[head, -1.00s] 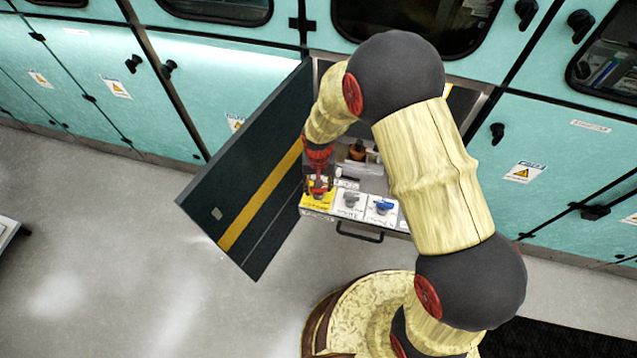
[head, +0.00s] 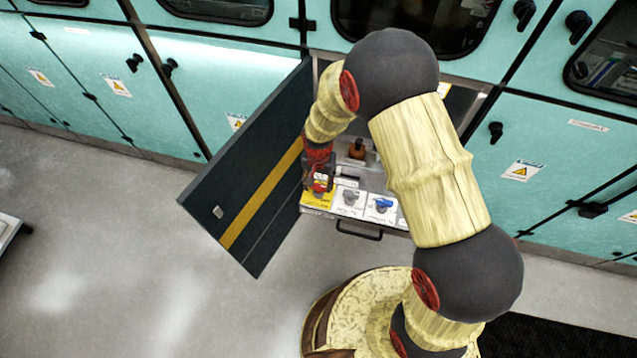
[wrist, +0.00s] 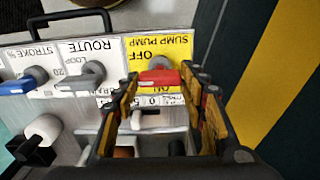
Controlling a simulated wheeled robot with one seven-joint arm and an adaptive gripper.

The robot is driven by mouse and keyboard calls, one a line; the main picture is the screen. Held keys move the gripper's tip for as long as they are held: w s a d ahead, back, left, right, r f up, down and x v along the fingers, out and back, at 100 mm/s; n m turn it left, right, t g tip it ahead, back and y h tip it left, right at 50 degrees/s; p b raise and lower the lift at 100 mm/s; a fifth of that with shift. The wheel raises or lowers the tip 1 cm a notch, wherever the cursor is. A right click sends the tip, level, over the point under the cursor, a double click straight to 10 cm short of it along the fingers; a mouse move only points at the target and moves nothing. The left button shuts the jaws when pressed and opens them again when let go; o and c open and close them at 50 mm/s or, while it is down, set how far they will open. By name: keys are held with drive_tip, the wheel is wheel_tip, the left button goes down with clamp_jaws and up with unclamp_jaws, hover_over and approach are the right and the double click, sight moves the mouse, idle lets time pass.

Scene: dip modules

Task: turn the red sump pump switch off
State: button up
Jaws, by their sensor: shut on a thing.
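The red sump pump switch (wrist: 160,77) sits on a yellow plate (wrist: 179,52) printed SUMP PUMP, OFF and ON, upside down in the wrist view. Its red handle lies on the ON side of its grey hub, low in that view. My gripper (wrist: 161,80) has one finger at each side of the red handle and is shut on it.
A grey route switch (wrist: 92,72) and a blue-handled stroke switch (wrist: 30,80) stand beside it on white plates. The open dark door (head: 250,165) is close on the gripper's left in the head view. A black handle (head: 359,231) fronts the panel.

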sight(318, 185)
drive_tip(key=o, duration=1.2)
wheel_tip(318, 185, up, 12)
drive_tip(key=shift+f, duration=0.1)
idle(0.4)
